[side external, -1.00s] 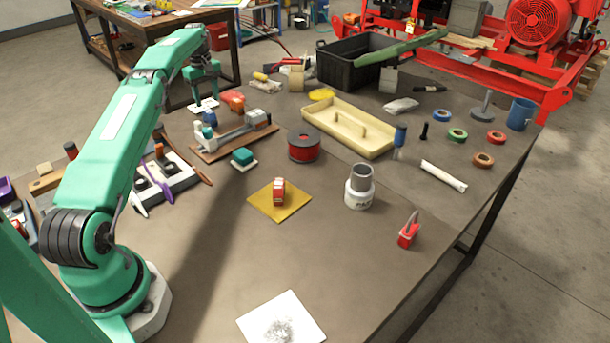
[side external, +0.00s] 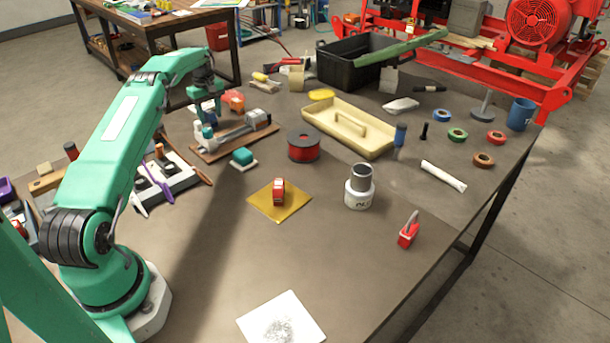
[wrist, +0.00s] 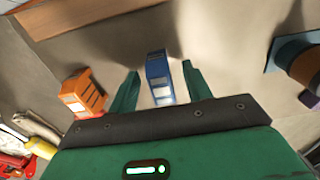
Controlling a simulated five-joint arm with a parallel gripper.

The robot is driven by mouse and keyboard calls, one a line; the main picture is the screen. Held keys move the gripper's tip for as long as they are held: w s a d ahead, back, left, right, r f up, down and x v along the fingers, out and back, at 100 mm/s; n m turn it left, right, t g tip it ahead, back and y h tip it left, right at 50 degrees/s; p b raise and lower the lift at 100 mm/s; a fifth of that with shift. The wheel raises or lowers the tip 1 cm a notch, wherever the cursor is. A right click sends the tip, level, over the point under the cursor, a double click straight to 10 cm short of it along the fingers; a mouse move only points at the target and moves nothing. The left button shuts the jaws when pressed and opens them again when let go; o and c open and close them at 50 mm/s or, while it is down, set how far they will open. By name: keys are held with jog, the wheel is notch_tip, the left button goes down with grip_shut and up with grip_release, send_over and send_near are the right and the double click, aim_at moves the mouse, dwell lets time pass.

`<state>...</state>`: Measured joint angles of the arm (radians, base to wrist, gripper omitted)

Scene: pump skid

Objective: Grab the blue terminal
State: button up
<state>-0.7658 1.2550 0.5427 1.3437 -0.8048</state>
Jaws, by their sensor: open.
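The blue terminal (wrist: 158,77), a small blue block with a pale label face, stands on the bench in the wrist view. It is between the two green fingers of my gripper (wrist: 161,70), with a gap on each side, the right one seeming a little wider. My gripper is open and holds nothing.
A wooden board with a grey vise (side external: 235,138) lies close beside my gripper. A red spool (side external: 303,146), a cream tray (side external: 348,126) and a black crate (side external: 350,65) stand to the right.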

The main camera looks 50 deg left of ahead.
jog(key=shift+f, duration=0.65)
jog(key=c, duration=1.1)
